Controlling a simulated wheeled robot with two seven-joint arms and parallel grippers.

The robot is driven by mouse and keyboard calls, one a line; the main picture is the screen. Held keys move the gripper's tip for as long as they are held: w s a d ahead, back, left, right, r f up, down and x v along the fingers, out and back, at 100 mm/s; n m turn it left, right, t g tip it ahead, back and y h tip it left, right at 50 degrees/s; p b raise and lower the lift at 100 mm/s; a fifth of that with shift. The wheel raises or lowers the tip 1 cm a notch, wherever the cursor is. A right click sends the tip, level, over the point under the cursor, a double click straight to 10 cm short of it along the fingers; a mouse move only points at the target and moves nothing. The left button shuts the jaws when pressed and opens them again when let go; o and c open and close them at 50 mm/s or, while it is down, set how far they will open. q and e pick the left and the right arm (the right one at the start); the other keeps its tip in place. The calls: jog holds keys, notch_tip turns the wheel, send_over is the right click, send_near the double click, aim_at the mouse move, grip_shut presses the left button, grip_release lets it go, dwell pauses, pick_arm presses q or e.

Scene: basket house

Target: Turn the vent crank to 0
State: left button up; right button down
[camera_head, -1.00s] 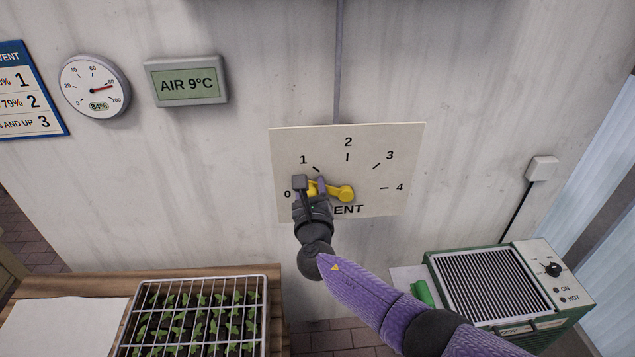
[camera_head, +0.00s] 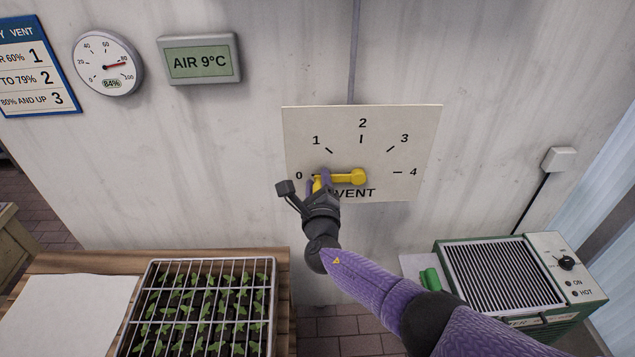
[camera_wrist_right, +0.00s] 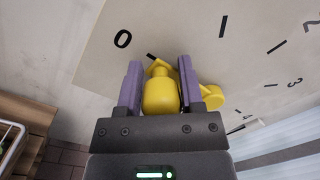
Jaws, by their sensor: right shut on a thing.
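The yellow vent crank (camera_head: 347,176) is mounted on a cream dial plate (camera_head: 420,130) marked 0 to 4. Its arm lies almost level, running left from the pivot toward the 0 mark. My right gripper (camera_head: 320,183) is at the crank's left end, just right of the 0. In the right wrist view, the purple fingers of the gripper (camera_wrist_right: 158,85) stand on both sides of the yellow crank knob (camera_wrist_right: 161,96), shut on it. The crank's pointed tip shows by the tick near the 0 there. My left gripper is not in view.
A green heater (camera_head: 500,275) stands at the lower right and a seedling tray under a wire rack (camera_head: 205,262) on a wooden bench at the lower left. A gauge (camera_head: 107,63) reads 84% and a display (camera_head: 200,62) reads AIR 9°C.

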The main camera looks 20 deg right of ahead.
jog(key=shift+s+d+f, duration=0.1)
jog(key=shift+s+f, duration=0.05)
jog(key=shift+f, duration=0.25)
jog(key=shift+c, duration=2)
grip_release()
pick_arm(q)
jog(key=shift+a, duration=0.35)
pick_arm(e)
jog(key=shift+o, duration=0.6)
jog(key=shift+d+r, duration=0.1)
jog(key=shift+d, duration=0.1)
jog(key=shift+s+a, duration=0.1)
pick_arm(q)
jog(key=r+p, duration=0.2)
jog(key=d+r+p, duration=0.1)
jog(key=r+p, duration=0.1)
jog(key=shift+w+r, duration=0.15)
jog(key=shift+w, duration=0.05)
pick_arm(e)
jog(key=v, duration=0.9)
jog(key=shift+s, duration=0.3)
